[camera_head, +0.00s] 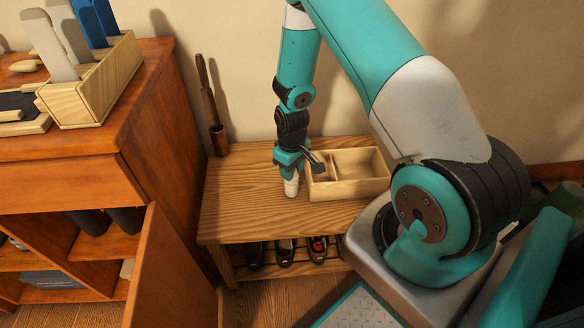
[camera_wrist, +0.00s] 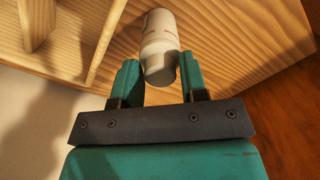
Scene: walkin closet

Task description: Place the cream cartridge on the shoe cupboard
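The cream cartridge (camera_head: 291,187) is a small off-white cylinder with faint print, over the wooden bench beside a divided box. It also shows in the wrist view (camera_wrist: 160,35), its near end between the fingers. My gripper (camera_head: 290,166) points down over it; in the wrist view the two green fingers (camera_wrist: 160,75) flank it with no visible gap and appear shut on it. Whether its lower end rests on the bench is unclear. The shoe cupboard (camera_head: 85,141) is the reddish-brown cabinet at left; its front door (camera_head: 168,275) stands open.
A divided wooden box (camera_head: 348,188) is on the bench (camera_head: 235,205); shoes (camera_head: 285,252) sit below. The cupboard top holds a wooden holder (camera_head: 95,90) with upright brushes or similar items and a tray (camera_head: 22,112). Free top shows near the cupboard's right edge.

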